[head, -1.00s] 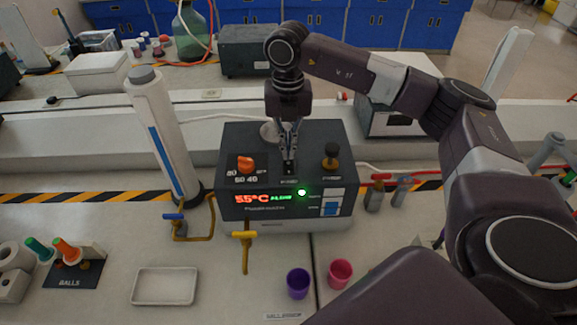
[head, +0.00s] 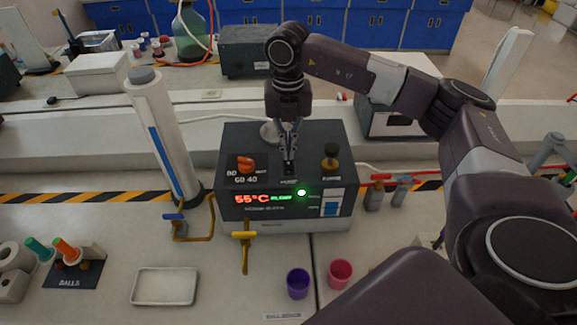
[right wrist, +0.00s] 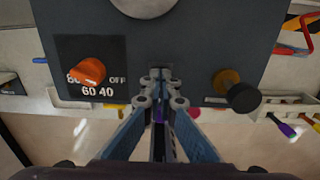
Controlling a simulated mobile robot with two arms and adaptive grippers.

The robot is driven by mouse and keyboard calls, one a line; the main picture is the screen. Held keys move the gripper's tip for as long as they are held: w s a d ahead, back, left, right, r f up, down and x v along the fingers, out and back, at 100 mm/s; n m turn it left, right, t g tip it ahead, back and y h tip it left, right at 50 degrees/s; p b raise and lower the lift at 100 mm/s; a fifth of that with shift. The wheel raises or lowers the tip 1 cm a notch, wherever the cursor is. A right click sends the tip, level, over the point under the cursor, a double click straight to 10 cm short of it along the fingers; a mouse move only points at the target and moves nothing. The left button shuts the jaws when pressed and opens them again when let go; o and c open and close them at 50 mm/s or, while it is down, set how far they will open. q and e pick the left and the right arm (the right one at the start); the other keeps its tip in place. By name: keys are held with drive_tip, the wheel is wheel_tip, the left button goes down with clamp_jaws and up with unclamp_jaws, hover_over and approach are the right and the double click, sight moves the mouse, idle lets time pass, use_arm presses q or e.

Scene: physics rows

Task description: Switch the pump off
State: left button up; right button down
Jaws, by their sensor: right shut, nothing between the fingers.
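The pump unit (head: 235,137) is a dark box with a lit front panel. Its display (head: 262,198) reads 55°C in red with green lettering beside it, and a green lamp (head: 301,193) glows. My right gripper (head: 289,168) points down at the middle of the box top, its fingers shut and empty. In the right wrist view the fingertips (right wrist: 160,78) are at a small dark part between the two knobs. They hide most of it, so I cannot tell its position or whether they touch it. My left gripper is out of view.
An orange knob (head: 246,164) sits left of the fingers, and a black knob on a brass stem (head: 331,156) sits right. A white cylinder (head: 164,136) stands left of the box. A yellow valve handle (head: 244,236), purple cup (head: 298,283) and pink cup (head: 340,273) are in front.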

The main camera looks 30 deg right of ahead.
sight(288, 162)
drive_tip(key=shift+f+b, duration=0.8)
drive_tip(key=shift+f, duration=0.3)
idle(0.3)
drive_tip(key=shift+r, duration=0.15)
drive_tip(key=shift+r+p, duration=2.3)
drive_tip(key=shift+r, duration=1.15)
